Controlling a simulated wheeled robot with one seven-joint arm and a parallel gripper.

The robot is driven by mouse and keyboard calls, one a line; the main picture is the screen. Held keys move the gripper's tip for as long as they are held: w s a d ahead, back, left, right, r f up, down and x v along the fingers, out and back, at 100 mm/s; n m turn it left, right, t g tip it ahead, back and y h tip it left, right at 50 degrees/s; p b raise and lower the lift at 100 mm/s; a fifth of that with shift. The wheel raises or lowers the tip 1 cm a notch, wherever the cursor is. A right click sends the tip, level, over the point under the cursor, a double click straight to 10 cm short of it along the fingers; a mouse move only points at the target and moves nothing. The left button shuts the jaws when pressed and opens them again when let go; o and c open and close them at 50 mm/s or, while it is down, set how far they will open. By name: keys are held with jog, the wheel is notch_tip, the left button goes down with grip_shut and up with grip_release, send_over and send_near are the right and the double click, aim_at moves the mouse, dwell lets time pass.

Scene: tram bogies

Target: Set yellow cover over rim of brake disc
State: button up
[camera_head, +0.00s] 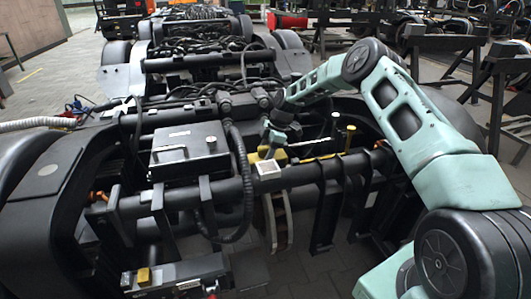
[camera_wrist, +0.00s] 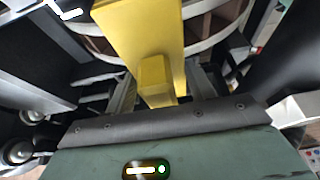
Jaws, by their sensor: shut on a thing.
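The yellow cover (camera_wrist: 140,35) fills the upper middle of the wrist view, with a raised yellow block at its near end. My gripper (camera_wrist: 160,88) is shut on that block. A round, light-rimmed disc with brown gaps, which looks like the brake disc (camera_wrist: 215,32), is behind the cover in the wrist view. The cover overlaps the disc in that view; I cannot tell whether they touch. In the head view the yellow cover (camera_head: 278,157) shows small below my gripper (camera_head: 268,148), among the bogie frame parts. Its lower side is hidden there.
A dark cross tube (camera_head: 330,168) runs in front of the work spot. A black box (camera_head: 188,150) and a thick hose (camera_head: 243,175) are on the left. Yellow-topped posts (camera_head: 350,130) stand close on the right. A second bogie (camera_head: 205,60) is behind.

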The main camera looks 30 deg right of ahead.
jog(key=shift+f+b, duration=0.85)
jog(key=shift+f, duration=0.65)
jog(key=o, duration=1.1)
jog(key=shift+r, duration=0.1)
jog(key=p+v, duration=0.2)
jog(key=v, duration=1.5)
jog(key=shift+d+r+p, duration=0.1)
jog(key=shift+r+p, duration=0.05)
jog(key=shift+p, duration=0.25)
